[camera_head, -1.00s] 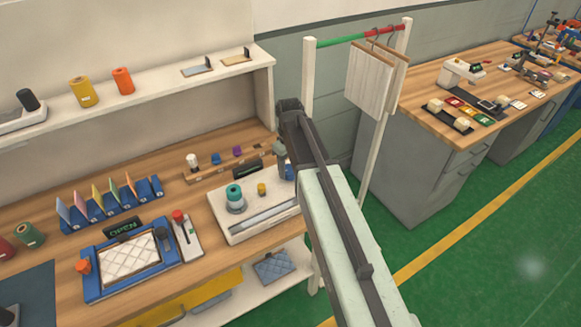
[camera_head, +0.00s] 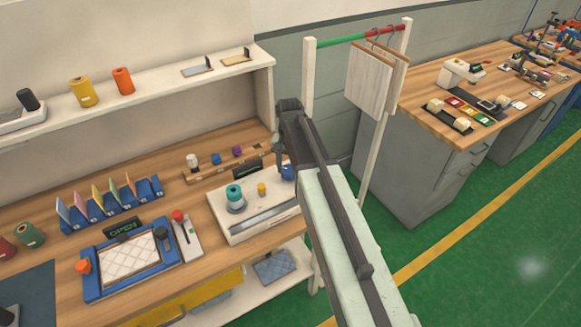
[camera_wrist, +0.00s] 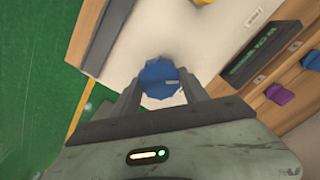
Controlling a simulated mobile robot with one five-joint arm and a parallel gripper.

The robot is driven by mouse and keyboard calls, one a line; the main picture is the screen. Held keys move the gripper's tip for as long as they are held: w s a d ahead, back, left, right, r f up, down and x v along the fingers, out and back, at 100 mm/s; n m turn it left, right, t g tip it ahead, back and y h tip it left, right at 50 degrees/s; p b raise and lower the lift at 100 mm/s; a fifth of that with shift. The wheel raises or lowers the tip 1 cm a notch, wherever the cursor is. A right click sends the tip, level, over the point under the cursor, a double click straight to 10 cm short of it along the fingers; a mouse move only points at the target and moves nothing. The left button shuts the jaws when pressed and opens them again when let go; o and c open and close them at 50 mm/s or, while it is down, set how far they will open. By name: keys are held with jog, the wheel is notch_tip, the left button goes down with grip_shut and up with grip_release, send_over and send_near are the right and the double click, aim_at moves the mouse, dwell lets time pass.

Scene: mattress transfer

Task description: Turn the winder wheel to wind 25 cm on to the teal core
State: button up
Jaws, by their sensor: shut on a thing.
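The white winder (camera_head: 265,219) stands on the wooden bench, with the teal core (camera_head: 234,192) upright at its left and a small yellow piece beside it. The blue winder wheel (camera_head: 287,172) is at its right end, partly hidden by my arm in the head view. In the wrist view the blue wheel (camera_wrist: 158,76) has a faceted edge and a pale mark. My gripper (camera_wrist: 163,88) is shut on the wheel, one finger at each side. The teal core is out of the wrist view. My fingers are mostly hidden in the head view.
A dark display (camera_wrist: 262,54) with green text too small to read stands behind the winder. A wooden rack (camera_head: 215,168) with purple and blue pieces is behind it.

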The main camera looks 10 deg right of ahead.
aim_at(289, 169)
jog(key=m, duration=0.4)
jog(key=shift+w+m, duration=0.15)
jog(key=shift+m, duration=0.15)
jog(key=m, duration=0.4)
jog(key=shift+m, duration=0.3)
jog(key=o, duration=1.4)
jog(key=shift+c, duration=0.2)
notch_tip(289, 169, up, 8)
jog(key=p, duration=0.8)
jog(key=shift+f, duration=0.1)
